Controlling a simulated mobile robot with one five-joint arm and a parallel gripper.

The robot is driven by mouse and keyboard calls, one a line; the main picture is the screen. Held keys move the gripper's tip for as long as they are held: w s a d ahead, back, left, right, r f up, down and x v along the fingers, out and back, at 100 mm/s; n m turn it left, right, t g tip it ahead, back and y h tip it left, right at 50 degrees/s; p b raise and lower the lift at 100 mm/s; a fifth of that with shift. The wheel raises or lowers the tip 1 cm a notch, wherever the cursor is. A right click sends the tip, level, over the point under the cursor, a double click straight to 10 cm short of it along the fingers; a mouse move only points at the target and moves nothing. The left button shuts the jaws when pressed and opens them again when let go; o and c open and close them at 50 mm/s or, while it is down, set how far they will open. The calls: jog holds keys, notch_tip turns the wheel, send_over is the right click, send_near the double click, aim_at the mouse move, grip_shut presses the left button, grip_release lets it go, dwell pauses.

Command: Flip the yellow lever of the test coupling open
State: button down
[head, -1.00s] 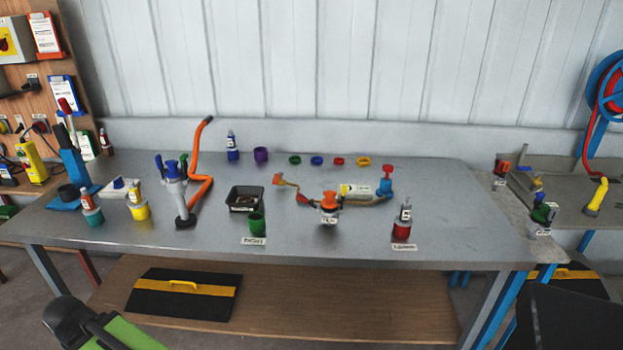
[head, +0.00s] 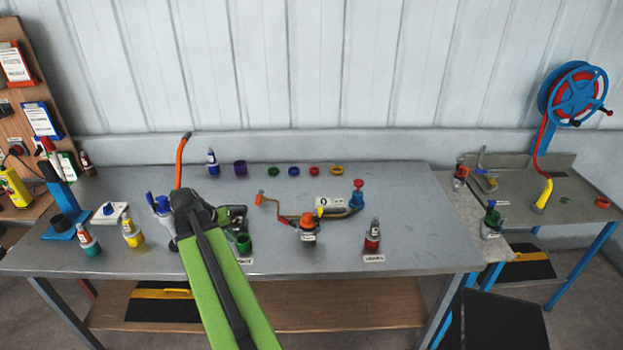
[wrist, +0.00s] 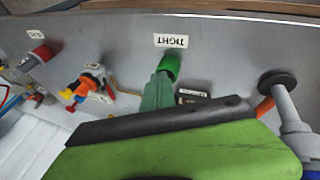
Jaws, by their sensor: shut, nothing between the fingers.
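The test coupling (head: 307,222) stands on the grey bench right of the middle, with an orange top and a white label at its foot. Its small yellow lever (head: 320,212) sticks up at its right side. In the wrist view the coupling (wrist: 88,84) is small, at the left, with orange, blue and yellow parts overlapping; the lever's exact pose is hard to tell. My gripper (wrist: 162,80) is shut and empty, its green tip overlapping the green cup in that view. In the head view it is left of the coupling, clearly apart from it, partly hidden by my arm.
The green cup (head: 244,244) stands near the front edge, by the TIGHT label (wrist: 171,41). A red cup with a bottle (head: 372,240) stands right of the coupling. A hose runs behind it to a blue fitting with a red knob (head: 358,190).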

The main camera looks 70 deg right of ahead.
jog(key=s+d+r+m+g+h+p, duration=0.1)
jog(key=s+d+r+m+g+p, duration=0.1)
jog(key=s+d+r, duration=0.7)
jog(key=s+d+m+p, duration=0.1)
jog(key=s+d+p, duration=0.1)
jog(key=s+d, duration=0.1)
jog(key=shift+s+d+r+m, duration=0.15)
jog(key=shift+s+d+m, duration=0.25)
jog(key=shift+s, duration=0.25)
